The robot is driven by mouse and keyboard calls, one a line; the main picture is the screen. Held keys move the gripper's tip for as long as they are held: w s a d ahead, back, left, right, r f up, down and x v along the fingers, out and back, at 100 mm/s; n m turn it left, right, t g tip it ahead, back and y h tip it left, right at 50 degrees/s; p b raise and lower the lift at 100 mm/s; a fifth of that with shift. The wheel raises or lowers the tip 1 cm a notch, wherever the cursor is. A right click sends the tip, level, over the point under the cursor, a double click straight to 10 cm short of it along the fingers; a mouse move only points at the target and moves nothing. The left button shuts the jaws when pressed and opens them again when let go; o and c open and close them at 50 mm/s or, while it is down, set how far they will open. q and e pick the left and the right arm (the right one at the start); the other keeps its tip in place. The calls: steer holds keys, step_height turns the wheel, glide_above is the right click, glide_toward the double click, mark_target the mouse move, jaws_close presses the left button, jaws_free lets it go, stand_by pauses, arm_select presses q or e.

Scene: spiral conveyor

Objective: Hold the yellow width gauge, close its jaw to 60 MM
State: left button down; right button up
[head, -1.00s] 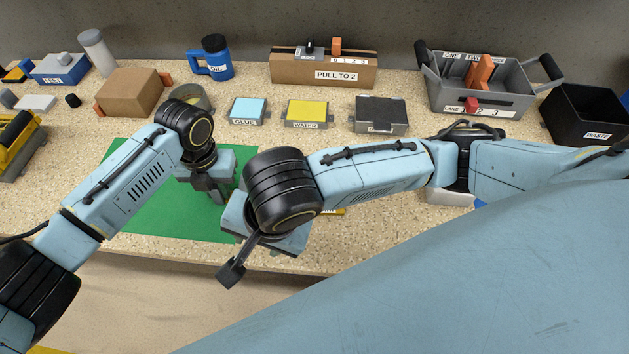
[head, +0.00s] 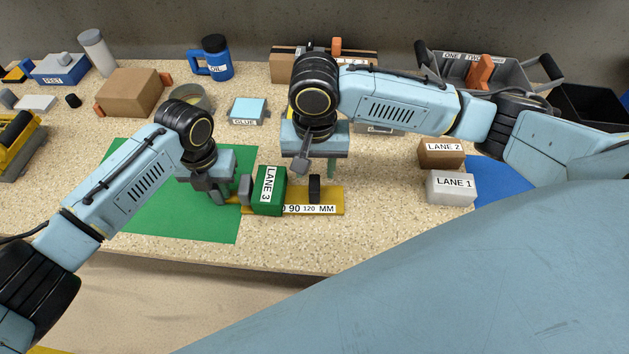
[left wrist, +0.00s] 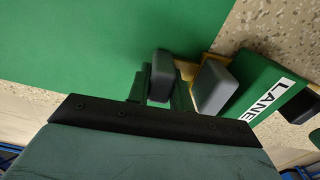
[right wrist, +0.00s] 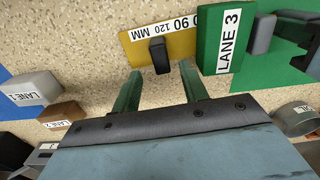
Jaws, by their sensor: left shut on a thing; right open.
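The yellow width gauge (head: 335,200) lies on the counter at the green mat's right edge; "90 120 MM" is readable. A green LANE 3 block (head: 268,192) sits at the gauge, between a grey jaw (head: 246,188) and a black upright piece (head: 315,188), with a gap before the black piece. My left gripper (head: 218,194) is shut on a grey block (left wrist: 160,76) at the gauge's left end. My right gripper (head: 315,165) is open and empty. In the right wrist view, its fingers (right wrist: 158,88) point toward the black piece (right wrist: 159,56), apart from it.
White LANE 1 (head: 451,188) and brown LANE 2 (head: 441,153) blocks stand to the right beside a blue mat (head: 500,182). The glue pad (head: 248,110), round bowl (head: 190,97) and PULL TO 2 box (head: 285,66) are behind. Bare counter lies in front of and right of the gauge.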

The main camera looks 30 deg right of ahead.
mark_target(315, 183)
step_height(315, 183, down, 6)
steer(key=shift+c, duration=0.4)
jaws_close()
